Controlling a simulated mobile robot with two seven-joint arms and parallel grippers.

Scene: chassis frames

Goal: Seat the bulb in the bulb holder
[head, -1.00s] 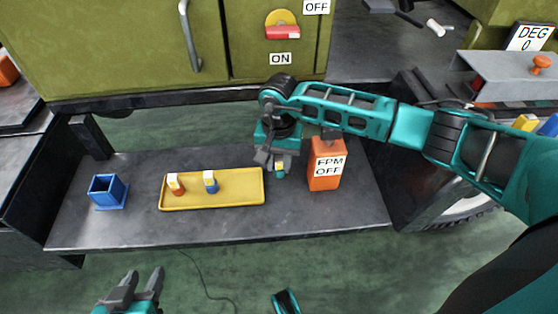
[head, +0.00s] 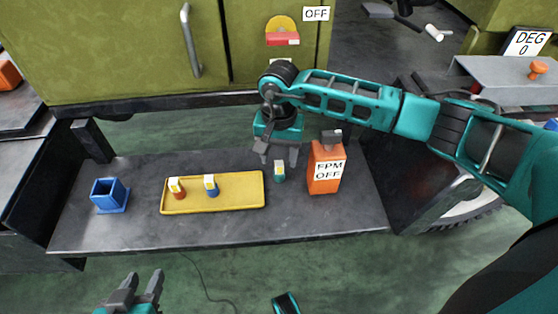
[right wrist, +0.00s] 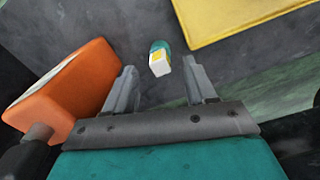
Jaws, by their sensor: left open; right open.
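A small green piece with a white and yellow top (head: 279,171) stands on the dark bench, right of the yellow tray. It also shows in the right wrist view (right wrist: 160,58). Two similar pieces, one red-based (head: 177,188) and one blue-based (head: 212,186), stand in the tray. I cannot tell which piece is the bulb. A blue square open-topped block (head: 109,195), possibly the holder, stands at the bench's left. My right gripper (head: 278,157) is open and empty just above the green piece. My left gripper (head: 144,279) is open and empty in front of the bench.
The yellow tray (head: 240,199) lies mid-bench. An orange box labelled FPM OFF (head: 326,172) stands close right of my right gripper, and it fills the left of the right wrist view (right wrist: 68,92). A green cabinet (head: 110,50) rises behind. Bench (head: 230,228) is bare in front.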

